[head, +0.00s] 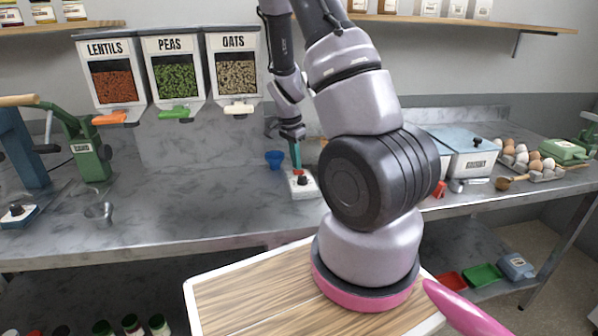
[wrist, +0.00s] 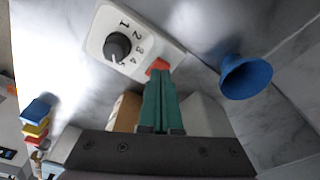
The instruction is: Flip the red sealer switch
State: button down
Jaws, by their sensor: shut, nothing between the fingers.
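The red sealer switch (wrist: 158,66) sits at one end of a white control panel (wrist: 100,45) that also carries a black dial with numbers. In the head view the panel (head: 303,190) lies on the grey counter, with the red switch (head: 299,173) at its far end. My gripper (wrist: 158,80) is shut and empty, its green fingers together. The fingertips are at the switch and cover part of it; I cannot tell whether they touch it. In the head view my gripper (head: 296,165) points down at the switch from above.
A blue funnel-shaped cup (wrist: 246,76) stands close by; it also shows left of the panel in the head view (head: 274,159). Dispensers for lentils, peas and oats (head: 178,75) hang on the wall. A green press (head: 88,150) stands at left. The counter between is mostly clear.

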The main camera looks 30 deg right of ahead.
jog(key=shift+f, duration=0.5)
jog(key=shift+r, duration=3.55)
jog(key=shift+r, duration=0.1)
notch_tip(320, 180, up, 10)
jog(key=n+t+y, duration=0.2)
send_over(296, 171)
jog(key=s+a, duration=0.2)
jog(key=a, duration=0.2)
jog(key=s+a+r+n+t+y, duration=0.1)
jog(key=s+a+r+n, duration=0.3)
jog(key=s+r, duration=0.5)
jog(key=s+a+r+n+t, duration=0.3)
jog(key=s+a+r+n, duration=0.2)
jog(key=s+r, duration=0.3)
jog(key=shift+s+r+t+y, duration=0.35)
jog(key=shift+r+t+y, duration=0.05)
jog(key=shift+r, duration=0.3)
jog(key=shift+a, duration=0.1)
